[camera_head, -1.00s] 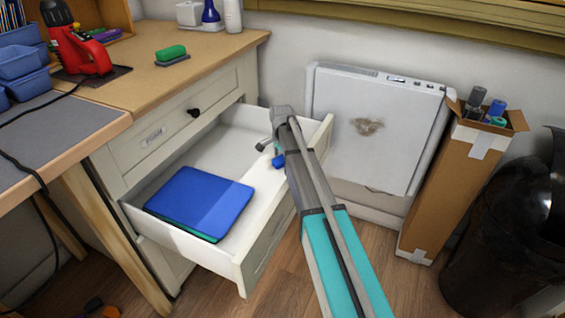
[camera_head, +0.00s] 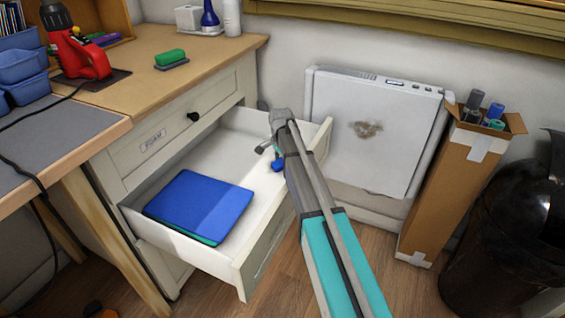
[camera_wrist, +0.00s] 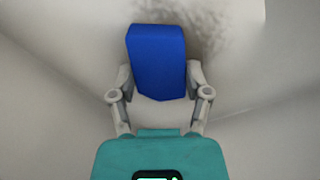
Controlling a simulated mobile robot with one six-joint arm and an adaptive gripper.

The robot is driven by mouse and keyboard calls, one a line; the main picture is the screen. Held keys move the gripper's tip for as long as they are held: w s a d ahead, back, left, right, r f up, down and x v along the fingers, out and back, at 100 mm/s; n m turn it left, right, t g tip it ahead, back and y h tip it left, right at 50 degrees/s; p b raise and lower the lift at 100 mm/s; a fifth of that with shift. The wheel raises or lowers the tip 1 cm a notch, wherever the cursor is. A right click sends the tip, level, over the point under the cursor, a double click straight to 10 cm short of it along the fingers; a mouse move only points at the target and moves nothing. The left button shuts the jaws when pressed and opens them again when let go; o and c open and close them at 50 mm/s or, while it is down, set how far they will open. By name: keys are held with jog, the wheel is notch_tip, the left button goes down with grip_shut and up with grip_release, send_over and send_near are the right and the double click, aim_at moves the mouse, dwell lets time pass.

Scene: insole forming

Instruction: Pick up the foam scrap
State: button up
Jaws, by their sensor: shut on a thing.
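The foam scrap (camera_wrist: 156,58) is a small blue block between the two grey fingers of my gripper (camera_wrist: 160,76) in the wrist view. The gripper is shut on its sides, and the block sticks out past the fingertips. In the head view, the blue scrap (camera_head: 277,166) shows at the end of my gripper (camera_head: 276,160), over the back right part of the open white drawer (camera_head: 215,150). The arm hides part of the drawer there. I cannot tell whether the scrap touches the drawer floor.
Blue sheets (camera_head: 203,203) with a green one beneath lie at the drawer's front left. The drawer walls surround my gripper. A white panel-like appliance (camera_head: 375,125) stands behind. A cardboard box (camera_head: 445,190) with rolls and a black bin (camera_head: 505,230) stand to the right.

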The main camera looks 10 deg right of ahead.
jog(key=shift+r+p, duration=4.75)
jog(key=shift+r, duration=0.1)
jog(key=shift+w, duration=0.1)
jog(key=shift+r, duration=0.15)
notch_tip(320, 180, up, 45)
jog(key=p, duration=4.5)
send_over(281, 161)
jog(key=shift+a, duration=0.15)
